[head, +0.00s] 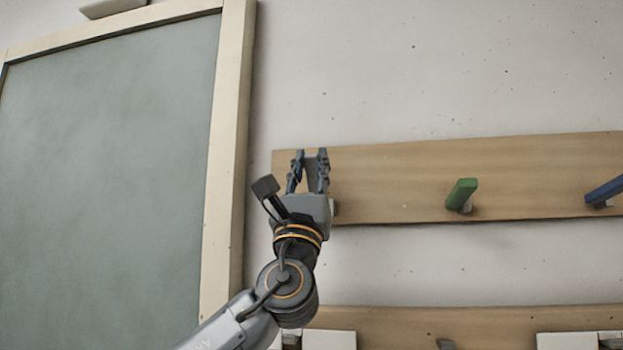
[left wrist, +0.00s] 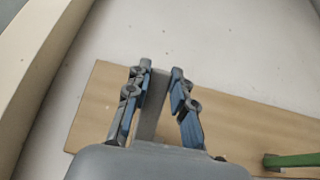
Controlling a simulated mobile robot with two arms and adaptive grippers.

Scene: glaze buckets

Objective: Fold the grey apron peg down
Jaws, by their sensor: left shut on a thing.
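The grey apron peg (head: 310,172) is near the left end of the upper wooden board (head: 390,185). My left gripper (head: 310,162) is around it, with one finger on each side, shut on it. In the left wrist view the grey peg (left wrist: 152,105) shows as a flat bar between the blue-and-grey fingers of the left gripper (left wrist: 162,75), closest to the left finger. My right gripper is in neither view.
A green peg (head: 461,194) and a blue peg (head: 605,190) stick out farther right on the same board. A framed grey-green panel (head: 228,130) stands close on the left. A lower wooden board (head: 400,322) runs beneath.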

